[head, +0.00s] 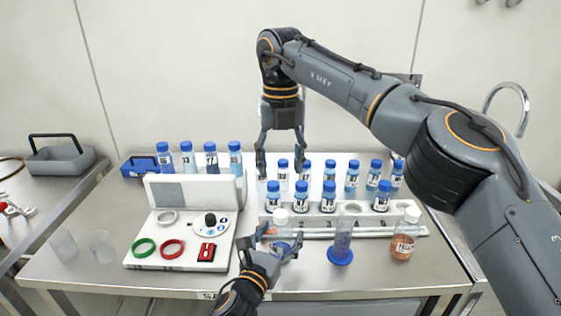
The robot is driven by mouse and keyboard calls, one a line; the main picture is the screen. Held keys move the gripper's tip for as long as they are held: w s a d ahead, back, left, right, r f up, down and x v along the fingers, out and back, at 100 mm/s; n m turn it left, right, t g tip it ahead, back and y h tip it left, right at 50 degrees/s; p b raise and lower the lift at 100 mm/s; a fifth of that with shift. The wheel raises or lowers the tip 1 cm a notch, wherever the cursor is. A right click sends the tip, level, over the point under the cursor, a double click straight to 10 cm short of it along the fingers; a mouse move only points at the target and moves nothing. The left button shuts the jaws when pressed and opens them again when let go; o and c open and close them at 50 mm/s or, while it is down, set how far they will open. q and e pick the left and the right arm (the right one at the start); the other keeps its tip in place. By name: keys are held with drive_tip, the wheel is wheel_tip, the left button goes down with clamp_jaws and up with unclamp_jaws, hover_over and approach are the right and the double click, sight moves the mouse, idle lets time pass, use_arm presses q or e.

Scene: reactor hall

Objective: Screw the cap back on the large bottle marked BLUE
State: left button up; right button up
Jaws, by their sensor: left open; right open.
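A large clear bottle (280,230) with blue liquid low inside stands at the front of the bench, left of centre. Its label is hidden by my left gripper, so I cannot read the name. A white cap (281,215) appears to sit on its top; I cannot tell if it is screwed down. My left gripper (279,239) is open, with its fingers around or just in front of this bottle; I cannot tell if they touch it. My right gripper (281,173) is open and empty, pointing down over the back row of small blue-capped bottles.
A blue-based cylinder (341,242) stands between. A white numbered rack (381,219) holds several blue-capped bottles. A white panel (180,262) with rings and a dial lies left. Two clear beakers (103,247) stand further left.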

use_arm(q)
drive_tip(key=v, duration=1.1)
drive_tip(key=shift+s+a, duration=0.15)
drive_tip(key=shift+s, duration=0.2)
drive_tip(key=shift+f, duration=0.1)
